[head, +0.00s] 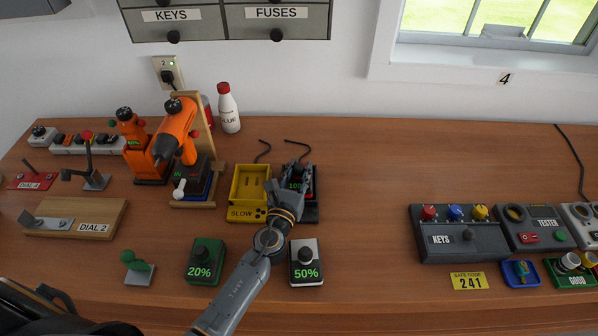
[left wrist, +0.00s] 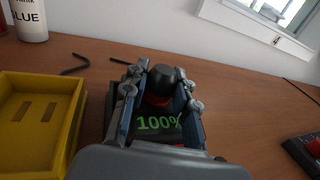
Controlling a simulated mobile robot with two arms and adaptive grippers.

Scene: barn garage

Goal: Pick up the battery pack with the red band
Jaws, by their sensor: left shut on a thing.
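The battery pack with the red band (left wrist: 160,122) has a dark body, a black knob on top and a green 100% readout. In the left wrist view the fingers of my left gripper (left wrist: 160,85) are shut on the pack, one on each side. Its lower part is hidden, so I cannot tell whether it is seated or lifted. My right gripper is not in view.
The yellow SLOW charger (head: 249,190) stands empty close on the left. A green 20% pack (head: 206,262) and a white-and-black 50% pack (head: 306,263) stand in front. An orange drill (head: 178,130) is at left. The bench right of the chargers is clear up to the KEYS box (head: 457,238).

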